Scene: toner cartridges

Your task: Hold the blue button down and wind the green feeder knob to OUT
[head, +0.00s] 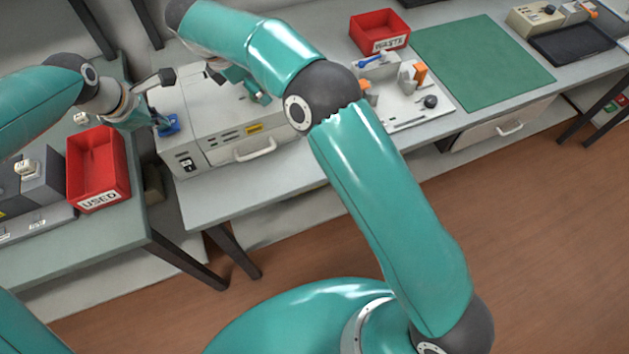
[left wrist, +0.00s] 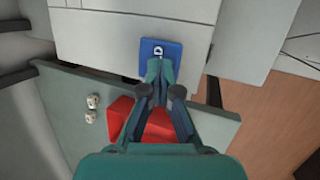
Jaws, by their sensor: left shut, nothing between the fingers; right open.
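The blue button (head: 171,122) is a square blue plate on the left end of the light grey machine (head: 205,110). In the left wrist view the blue button (left wrist: 159,44) carries a white mark. My left gripper (head: 160,127) is shut and empty. Its fingertips (left wrist: 160,64) lie over the button's near edge; I cannot tell whether they press it down. My right gripper (head: 256,92) is partly visible over the machine's top, behind my right arm, and is open. I cannot make out the green feeder knob apart from the teal gripper parts; it may be hidden there.
A red USED bin (head: 99,165) stands left of the machine, and a red WASTE bin (head: 380,32) stands at the back. A green mat (head: 485,60) lies clear on the bench to the right. My right arm crosses the middle of the head view and covers part of the machine.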

